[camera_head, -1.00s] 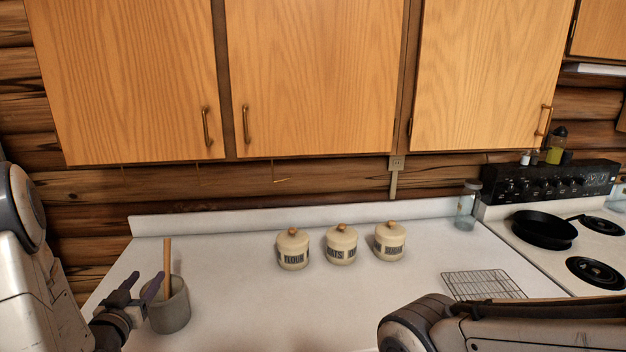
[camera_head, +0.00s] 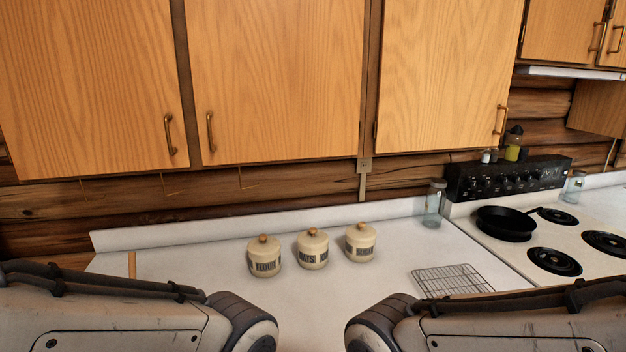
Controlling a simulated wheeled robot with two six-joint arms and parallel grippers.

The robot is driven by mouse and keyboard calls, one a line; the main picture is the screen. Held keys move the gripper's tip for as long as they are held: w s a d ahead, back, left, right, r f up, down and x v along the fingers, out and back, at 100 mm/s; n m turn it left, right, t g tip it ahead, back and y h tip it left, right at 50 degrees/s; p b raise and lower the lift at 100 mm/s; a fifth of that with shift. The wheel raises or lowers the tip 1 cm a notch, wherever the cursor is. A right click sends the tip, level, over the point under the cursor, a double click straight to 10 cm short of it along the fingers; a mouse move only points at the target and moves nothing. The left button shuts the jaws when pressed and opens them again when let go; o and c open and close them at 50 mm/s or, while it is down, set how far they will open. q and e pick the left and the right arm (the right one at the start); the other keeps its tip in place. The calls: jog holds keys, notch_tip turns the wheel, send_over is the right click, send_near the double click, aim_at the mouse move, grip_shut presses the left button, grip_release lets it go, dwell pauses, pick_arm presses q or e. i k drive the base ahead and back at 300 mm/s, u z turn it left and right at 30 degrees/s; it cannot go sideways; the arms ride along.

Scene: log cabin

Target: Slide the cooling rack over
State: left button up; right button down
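The cooling rack (camera_head: 452,280) is a thin wire grid lying flat on the white counter, at the right near the stove. Its near edge is close to my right arm in the picture and may be partly hidden by it. My left and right arms cover the lower part of the view. Neither gripper shows, so I cannot see what they hold or touch.
Three cream canisters (camera_head: 313,251) with wooden knobs stand mid-counter (camera_head: 200,262). A glass jar (camera_head: 434,205) stands behind the rack. The stove (camera_head: 488,242) with a black pan (camera_head: 505,223) is to the right. A wooden handle (camera_head: 132,264) shows at far left.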

aim_at(472, 268)
jog(key=z, duration=1.3)
jog(key=i, duration=1.5)
jog(key=u, duration=0.65)
